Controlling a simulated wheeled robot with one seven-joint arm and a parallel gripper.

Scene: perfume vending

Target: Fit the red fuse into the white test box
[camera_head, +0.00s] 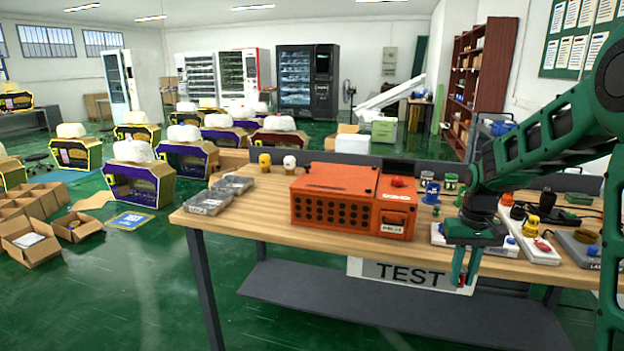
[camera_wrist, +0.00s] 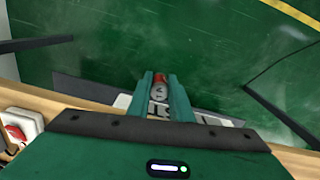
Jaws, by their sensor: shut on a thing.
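My gripper (camera_head: 464,278) points down in front of the table's near edge, beside the TEST sign. In the wrist view its green fingers (camera_wrist: 160,92) are shut on the red fuse (camera_wrist: 161,78), a small red cylinder with a grey-white end. Only a little of the fuse shows between the fingers in the head view. A white box (camera_head: 522,238) with a yellow part and a red part on top stands on the table, right of my gripper. Its corner with the red part also shows at the left of the wrist view (camera_wrist: 20,124). I cannot read any label on it.
An orange box (camera_head: 345,200) stands mid-table, left of my gripper. Another white box (camera_head: 438,234) lies partly hidden behind my gripper. A grey box (camera_head: 577,246) and black cables (camera_head: 548,214) are at the right. The tabletop's front left (camera_head: 235,222) is clear.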

